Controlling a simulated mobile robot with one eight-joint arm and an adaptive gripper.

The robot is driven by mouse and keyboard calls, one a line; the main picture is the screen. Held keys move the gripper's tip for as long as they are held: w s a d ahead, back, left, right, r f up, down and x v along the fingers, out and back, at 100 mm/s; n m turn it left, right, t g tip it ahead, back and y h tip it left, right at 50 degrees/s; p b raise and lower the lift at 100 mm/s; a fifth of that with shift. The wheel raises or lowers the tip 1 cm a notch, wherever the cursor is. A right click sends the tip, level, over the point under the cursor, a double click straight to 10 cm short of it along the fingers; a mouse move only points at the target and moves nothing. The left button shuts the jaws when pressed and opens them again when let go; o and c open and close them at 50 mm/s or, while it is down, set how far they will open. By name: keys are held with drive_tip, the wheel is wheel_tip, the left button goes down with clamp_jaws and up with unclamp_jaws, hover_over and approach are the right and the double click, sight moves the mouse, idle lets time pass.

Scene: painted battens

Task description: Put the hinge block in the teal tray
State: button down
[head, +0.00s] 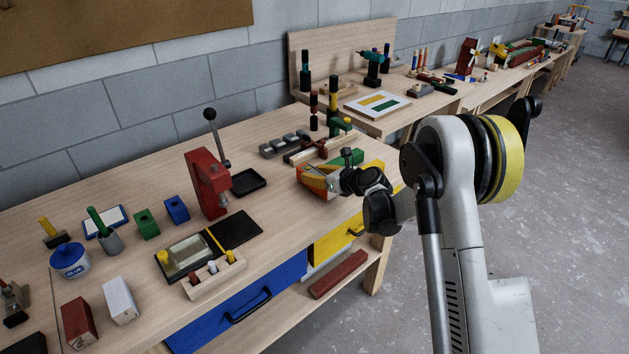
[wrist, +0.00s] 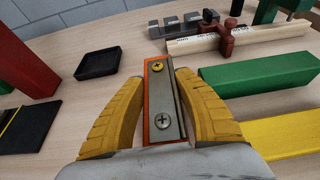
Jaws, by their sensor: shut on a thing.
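The hinge block (wrist: 161,100) is orange with a grey metal strip and two screws, one brassy and one grey, on its top. In the wrist view it stands between the two yellow fingers of my gripper (wrist: 160,68), which is shut on it. In the head view my gripper (head: 318,178) is low over the right part of the bench, and its fingers partly hide the block. I cannot make out a clearly teal tray; a small dark tray (head: 249,182) lies left of my gripper and also shows in the wrist view (wrist: 97,64).
A green block (wrist: 260,82) and a yellow block (wrist: 275,138) lie close to the right of my gripper. A wooden bar with a red clamp (wrist: 226,40) lies beyond. A red press (head: 205,184) stands left of the dark tray. Bare bench lies between tray and gripper.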

drive_tip(key=shift+f, duration=0.45)
drive_tip(key=shift+f, duration=0.25)
drive_tip(key=c, duration=0.9)
unclamp_jaws()
drive_tip(key=shift+r, duration=0.1)
drive_tip(key=shift+c, duration=0.2)
